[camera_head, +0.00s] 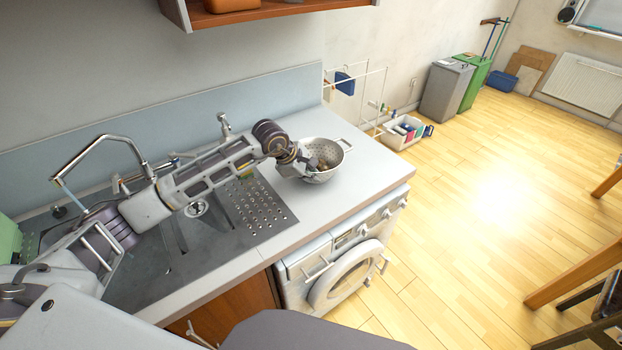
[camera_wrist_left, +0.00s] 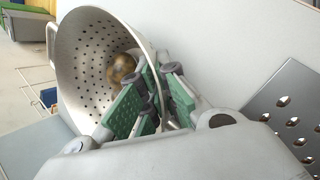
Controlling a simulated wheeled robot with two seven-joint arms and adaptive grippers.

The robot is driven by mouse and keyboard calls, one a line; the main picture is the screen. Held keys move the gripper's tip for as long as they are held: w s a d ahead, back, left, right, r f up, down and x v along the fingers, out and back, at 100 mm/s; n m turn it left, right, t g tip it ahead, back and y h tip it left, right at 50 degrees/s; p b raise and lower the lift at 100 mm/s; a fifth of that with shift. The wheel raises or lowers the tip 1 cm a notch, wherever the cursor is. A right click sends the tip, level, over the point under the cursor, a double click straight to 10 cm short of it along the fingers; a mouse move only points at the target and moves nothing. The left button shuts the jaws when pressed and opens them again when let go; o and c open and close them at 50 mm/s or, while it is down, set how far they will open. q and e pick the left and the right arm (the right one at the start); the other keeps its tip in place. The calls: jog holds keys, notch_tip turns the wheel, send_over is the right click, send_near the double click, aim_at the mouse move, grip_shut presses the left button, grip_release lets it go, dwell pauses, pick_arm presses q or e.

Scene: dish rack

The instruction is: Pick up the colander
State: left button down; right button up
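The colander (camera_head: 325,176) is a grey metal bowl with holes and loop handles. It stands on the light worktop beside the sink's drainboard. In the left wrist view the colander (camera_wrist_left: 85,55) fills the upper left, with its open side towards the fingers. My left gripper (camera_head: 297,163) is at its near left rim. In the left wrist view the left gripper (camera_wrist_left: 158,95) has green-padded fingers on either side of the rim, one reaching inside the bowl. Whether they press on the wall is unclear. A round brownish thing (camera_wrist_left: 121,68) shows inside the colander. My right gripper is out of view.
The sink with its perforated drainboard (camera_head: 257,205) lies under my left arm, with a tap (camera_head: 98,143) at its back. A washing machine (camera_head: 345,270) stands under the worktop. The worktop (camera_head: 375,165) right of the colander is clear. A shelf (camera_head: 260,10) hangs above.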

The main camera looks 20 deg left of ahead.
pick_arm(q)
jog(key=shift+r+b, duration=0.7)
jog(key=shift+r, duration=3.45)
jog(key=shift+f, duration=0.1)
